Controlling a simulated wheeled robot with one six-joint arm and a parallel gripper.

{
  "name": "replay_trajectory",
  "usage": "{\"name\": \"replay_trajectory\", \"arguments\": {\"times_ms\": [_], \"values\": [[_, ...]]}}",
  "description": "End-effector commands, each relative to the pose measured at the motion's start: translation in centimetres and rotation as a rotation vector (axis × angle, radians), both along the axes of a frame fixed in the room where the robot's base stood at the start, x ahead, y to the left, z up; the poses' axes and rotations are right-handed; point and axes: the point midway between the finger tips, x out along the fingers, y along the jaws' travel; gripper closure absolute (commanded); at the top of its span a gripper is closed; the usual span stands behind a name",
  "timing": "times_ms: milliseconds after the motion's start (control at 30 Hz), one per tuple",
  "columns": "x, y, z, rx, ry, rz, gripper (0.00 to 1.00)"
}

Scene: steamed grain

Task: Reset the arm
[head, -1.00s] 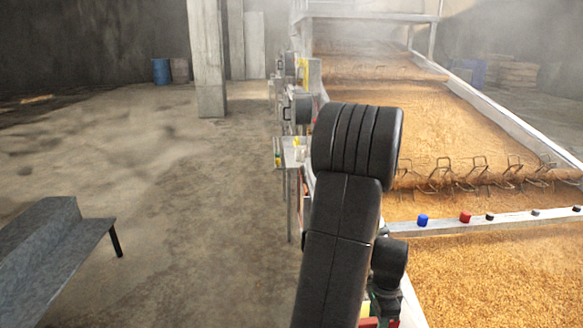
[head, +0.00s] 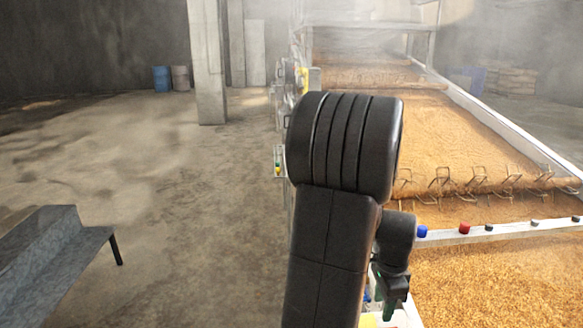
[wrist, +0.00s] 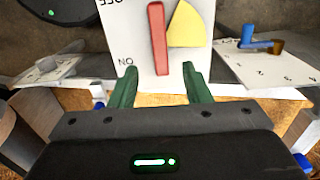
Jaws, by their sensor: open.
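My arm rises through the middle of the head view and hides part of what stands behind it. My gripper (wrist: 160,84) is open in the wrist view, its two green fingers apart with nothing between them. Part of it shows in the head view (head: 390,296), low and right of the arm. Beyond the fingers is a white panel (wrist: 133,38) with a red lever (wrist: 158,38) and a yellow wedge (wrist: 187,26). The panel reads ON and OFF upside down. I cannot tell whether the fingers touch the panel.
A second panel with a blue and brown lever (wrist: 262,45) is at right in the wrist view. A grain bed (head: 480,275) with a metal rail lies right of my arm. A grey bench (head: 55,250) stands at left. Open concrete floor (head: 170,200) lies between.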

Motion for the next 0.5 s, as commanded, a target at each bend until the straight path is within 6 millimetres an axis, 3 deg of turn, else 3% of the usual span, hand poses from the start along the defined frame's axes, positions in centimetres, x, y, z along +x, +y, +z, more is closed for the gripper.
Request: {"name": "replay_trajectory", "arguments": {"times_ms": [167,200,500], "values": [[0.0,0.0,3.9,-0.002,-0.004,-0.001,0.56],[-0.1,0.0,2.3,0.003,0.005,-0.001,0.56],[-0.1,0.0,-4.0,0.003,0.006,0.0,0.56]]}}
